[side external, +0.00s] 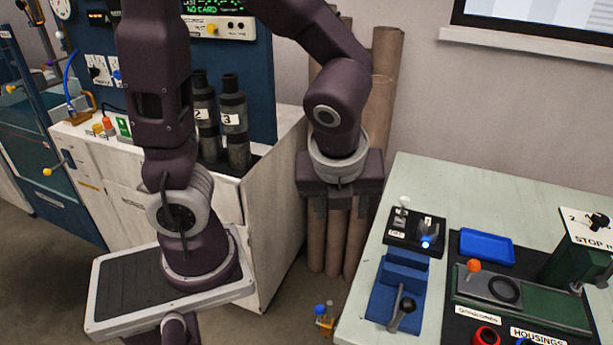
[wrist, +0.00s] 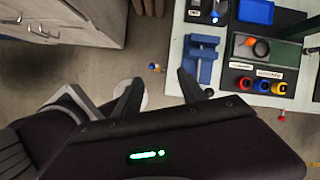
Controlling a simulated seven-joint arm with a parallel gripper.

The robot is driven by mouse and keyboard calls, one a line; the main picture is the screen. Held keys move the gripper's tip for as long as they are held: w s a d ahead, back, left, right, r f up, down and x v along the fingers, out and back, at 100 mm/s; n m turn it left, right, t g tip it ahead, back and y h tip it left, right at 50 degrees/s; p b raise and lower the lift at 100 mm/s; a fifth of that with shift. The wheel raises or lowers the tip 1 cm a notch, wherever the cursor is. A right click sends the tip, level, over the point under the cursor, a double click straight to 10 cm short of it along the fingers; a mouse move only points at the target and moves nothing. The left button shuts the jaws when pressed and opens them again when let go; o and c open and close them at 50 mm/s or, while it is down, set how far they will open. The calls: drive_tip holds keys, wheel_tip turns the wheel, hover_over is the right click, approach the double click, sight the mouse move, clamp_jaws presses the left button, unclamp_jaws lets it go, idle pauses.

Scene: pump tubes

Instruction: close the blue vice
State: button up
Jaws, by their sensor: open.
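The blue vice (side external: 389,290) sits on the pale green table near its left edge. It has a dark handle (side external: 403,312) at its front end. The vice also shows in the wrist view (wrist: 203,55), at the upper right. The gap between its jaws is too small to judge. My gripper (side external: 341,215) is up in the air to the left of the table, well apart from the vice. In the wrist view my gripper (wrist: 160,92) has its two dark fingers spread, with only floor between them.
Behind the vice is a black switch box (side external: 416,232) with a lit blue light. To the right are a blue tray (side external: 486,247), a green fixture (side external: 525,299) with an orange knob, and colored rings (wrist: 262,86). Brown tubes (side external: 387,100) stand behind my gripper.

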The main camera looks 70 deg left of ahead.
drive_tip(key=s+a+r+n+t+h, duration=0.1)
drive_tip(key=s+r+n, duration=0.4)
drive_tip(key=n, duration=0.9)
drive_tip(key=shift+a+r+h, duration=0.3)
drive_tip(key=shift+r+h, duration=0.1)
drive_tip(key=shift+r, duration=0.1)
drive_tip(key=shift+s, duration=0.1)
